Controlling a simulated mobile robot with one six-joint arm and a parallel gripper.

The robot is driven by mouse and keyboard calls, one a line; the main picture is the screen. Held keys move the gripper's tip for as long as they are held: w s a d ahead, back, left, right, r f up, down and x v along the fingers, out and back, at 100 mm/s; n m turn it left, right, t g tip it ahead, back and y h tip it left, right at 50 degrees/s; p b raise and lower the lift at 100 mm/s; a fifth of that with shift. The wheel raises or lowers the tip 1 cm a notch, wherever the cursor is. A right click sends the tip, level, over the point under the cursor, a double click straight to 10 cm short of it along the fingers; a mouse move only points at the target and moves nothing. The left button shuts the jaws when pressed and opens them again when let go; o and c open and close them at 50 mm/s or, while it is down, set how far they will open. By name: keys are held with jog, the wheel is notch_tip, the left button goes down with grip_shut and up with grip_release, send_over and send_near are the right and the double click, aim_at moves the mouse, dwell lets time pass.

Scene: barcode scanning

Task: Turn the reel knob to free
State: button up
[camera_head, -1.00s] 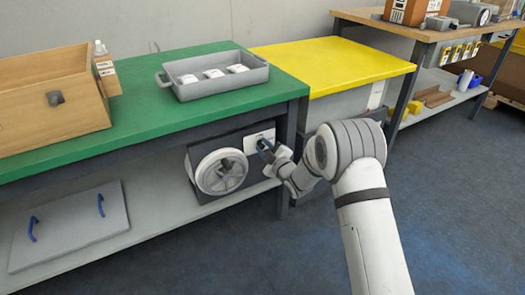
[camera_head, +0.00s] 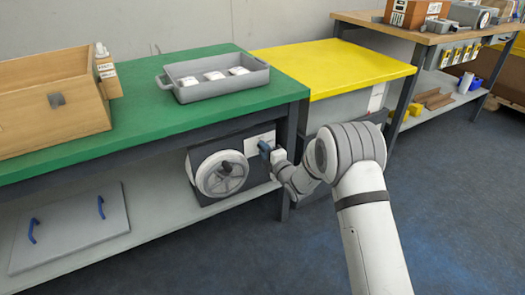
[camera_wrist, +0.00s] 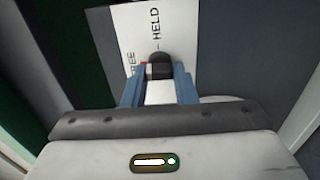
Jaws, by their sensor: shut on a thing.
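The reel (camera_head: 221,174) is a pale spoked wheel on a dark box under the green bench. A white label plate (camera_head: 251,145) is beside it, and my gripper (camera_head: 265,150) is at that plate. In the wrist view the plate (camera_wrist: 150,22) reads HELD, with a partly covered word ending in "REE" to its left. The dark knob (camera_wrist: 160,60) sits between the blue fingers of my gripper (camera_wrist: 159,82), which is shut on it. A small red mark shows at the knob's left side. The knob is hidden by my gripper in the head view.
A grey tray (camera_head: 190,92) with white packets and a wooden box (camera_head: 50,115) stand on the green bench (camera_head: 135,125). A bench leg (camera_head: 285,195) stands close to my wrist. A grey panel with blue handles (camera_head: 65,228) lies on the lower shelf. The floor in front is clear.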

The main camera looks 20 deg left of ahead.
jog(key=shift+d+f, duration=0.1)
jog(key=shift+f, duration=0.15)
jog(key=o, duration=0.8)
jog(key=shift+c, duration=0.2)
jog(key=shift+o, duration=1)
jog(key=shift+r, duration=0.15)
jog(key=p+v, duration=0.2)
jog(key=v, duration=0.5)
jog(key=shift+s+d+p, duration=0.25)
jog(key=shift+d+p, duration=0.05)
jog(key=shift+p, duration=0.05)
